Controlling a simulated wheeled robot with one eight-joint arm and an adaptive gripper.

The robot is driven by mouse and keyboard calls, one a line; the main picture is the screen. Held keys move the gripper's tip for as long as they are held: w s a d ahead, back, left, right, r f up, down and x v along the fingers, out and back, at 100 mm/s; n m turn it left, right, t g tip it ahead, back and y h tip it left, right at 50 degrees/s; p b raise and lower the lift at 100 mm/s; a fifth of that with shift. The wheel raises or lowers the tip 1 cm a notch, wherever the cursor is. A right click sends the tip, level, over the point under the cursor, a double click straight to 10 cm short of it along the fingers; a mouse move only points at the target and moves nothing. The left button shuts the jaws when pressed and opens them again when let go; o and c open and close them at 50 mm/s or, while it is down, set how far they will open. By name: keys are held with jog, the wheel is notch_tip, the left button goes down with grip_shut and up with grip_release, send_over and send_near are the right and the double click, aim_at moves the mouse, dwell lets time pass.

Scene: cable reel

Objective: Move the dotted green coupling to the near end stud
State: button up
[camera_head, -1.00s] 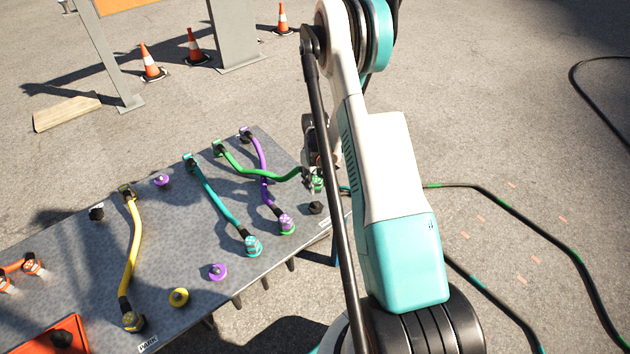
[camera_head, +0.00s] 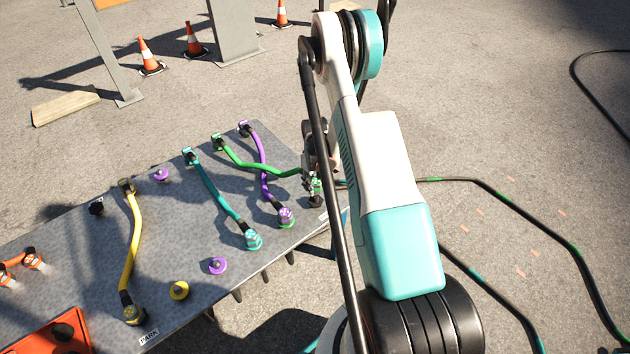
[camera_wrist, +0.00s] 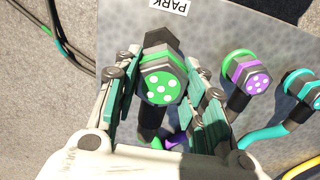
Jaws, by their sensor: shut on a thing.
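The dotted green coupling (camera_wrist: 160,85) has a green face with white dots and a grey hexagonal body. My gripper (camera_wrist: 163,97) is shut on it, one finger on each side. In the head view the coupling (camera_head: 316,187) is at the right end of the panel, with my gripper (camera_head: 311,184) beside it. Its green cable (camera_head: 241,165) runs left to a far fitting and crosses a purple cable. A black stud (camera_head: 316,201) stands just on the near side of the coupling; it also shows in the wrist view (camera_wrist: 160,38). I cannot tell whether they touch.
The dotted purple coupling (camera_head: 286,217) and dotted teal coupling (camera_head: 253,239) stand left of my gripper. A yellow cable (camera_head: 133,240), a purple stud (camera_head: 217,266) and a yellow stud (camera_head: 179,291) are farther left.

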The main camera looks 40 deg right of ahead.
aim_at(315, 180)
jog(key=shift+f, duration=1.05)
jog(key=shift+f, duration=0.1)
jog(key=shift+f, duration=0.4)
jog(key=shift+f, duration=0.1)
dwell(0.3)
jog(key=shift+f, duration=0.8)
jog(key=shift+f, duration=0.45)
dwell(0.6)
jog(key=o, duration=1.2)
jog(key=shift+o, duration=0.2)
notch_tip(315, 180, up, 12)
